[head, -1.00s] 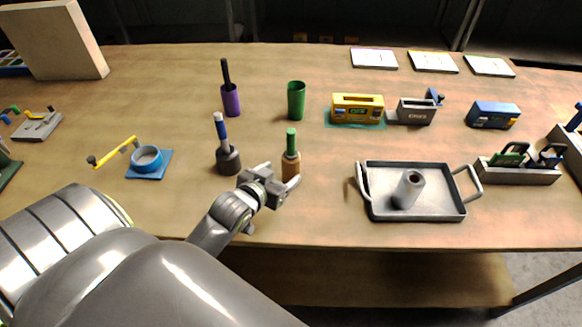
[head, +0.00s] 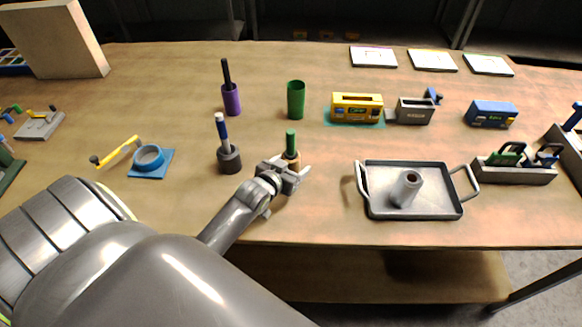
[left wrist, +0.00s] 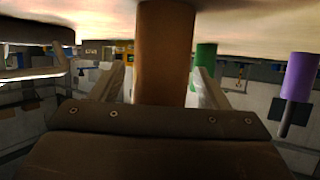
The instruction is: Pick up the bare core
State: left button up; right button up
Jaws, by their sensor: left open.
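No thing in view is marked as the bare core, and I cannot tell for sure which one it is. In the left wrist view, where the table is at the top, the brown cylinder (left wrist: 165,50) is between the two fingers of my left gripper (left wrist: 160,85). The fingers are open, with visible gaps to it. My right gripper is not in view.
A dark pot with a blue-handled tool (head: 229,158) stands close left of the gripper. A purple holder (head: 231,100) and a green cup (head: 296,100) stand behind. A yellow box (head: 357,107) is farther right. The table between gripper and tray is clear.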

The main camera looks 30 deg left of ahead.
pick_arm(q)
jog(key=c, duration=1.1)
jog(key=shift+r, duration=0.1)
